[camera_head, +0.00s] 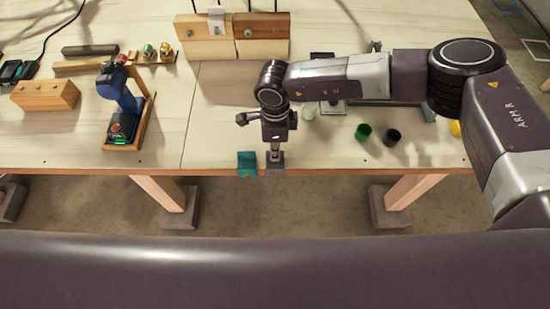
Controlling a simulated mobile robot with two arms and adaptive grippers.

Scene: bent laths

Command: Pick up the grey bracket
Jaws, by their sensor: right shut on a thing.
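A small grey bracket (275,171) is at the front edge of the wooden table. My right gripper (275,154) points down from above and is shut on its upper part. The fingers hide some of the bracket, and I cannot tell whether it still touches the table. A teal bracket (247,163) sits just left of it at the same edge. My left gripper is not in view.
The wooden table (210,130) is clear left of the gripper. A blue drill (120,100) stands on a wooden holder further left. A green cup (363,132) and a black cup (392,137) are to the right. Wooden blocks (263,35) stand at the back.

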